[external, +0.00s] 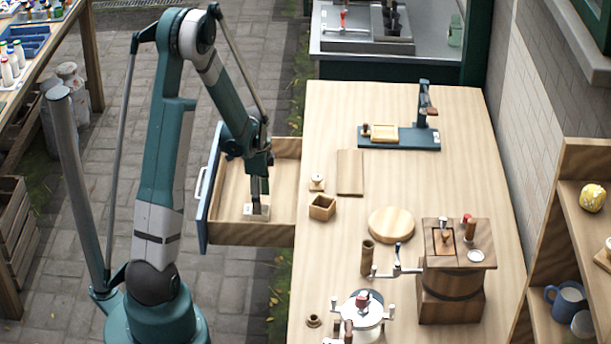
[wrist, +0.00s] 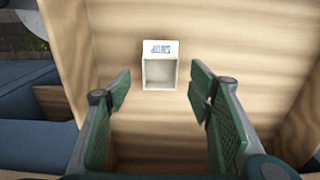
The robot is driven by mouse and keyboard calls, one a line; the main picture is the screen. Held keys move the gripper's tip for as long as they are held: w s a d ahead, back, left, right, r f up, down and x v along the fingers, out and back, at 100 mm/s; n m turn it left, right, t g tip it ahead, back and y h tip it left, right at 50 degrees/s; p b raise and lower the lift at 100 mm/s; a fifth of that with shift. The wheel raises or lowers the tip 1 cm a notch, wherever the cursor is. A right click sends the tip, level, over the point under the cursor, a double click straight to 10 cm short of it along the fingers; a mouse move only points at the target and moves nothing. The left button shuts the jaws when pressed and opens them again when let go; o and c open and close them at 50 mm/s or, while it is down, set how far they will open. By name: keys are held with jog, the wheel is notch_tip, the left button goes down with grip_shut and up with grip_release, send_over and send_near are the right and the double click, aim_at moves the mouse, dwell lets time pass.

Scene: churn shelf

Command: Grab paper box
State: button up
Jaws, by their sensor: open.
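The paper box is a small white open-topped box (wrist: 159,72) with dark lettering on its far side in the wrist view. It lies on the bare wooden bottom of the open drawer (external: 232,188). In the external view the white box (external: 250,211) shows partly, just below my gripper's tips. My gripper (external: 259,203) reaches down into the drawer. In the wrist view the gripper (wrist: 162,95) is open, with its two green ridged fingers wide apart and the box between and beyond them. Nothing is between the finger pads.
The drawer's walls stand close around my gripper, with its blue front (external: 208,185) on the left. The wooden table (external: 420,185) beside it holds a small wooden box (external: 322,207), a round wooden board (external: 391,224) and a wooden churn (external: 452,285).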

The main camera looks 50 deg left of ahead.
jog(key=shift+f, duration=0.1)
jog(key=shift+w+d+f+b, duration=0.1)
jog(key=shift+f+b, duration=0.7)
jog(key=shift+f, duration=1.7)
jog(key=c, duration=0.8)
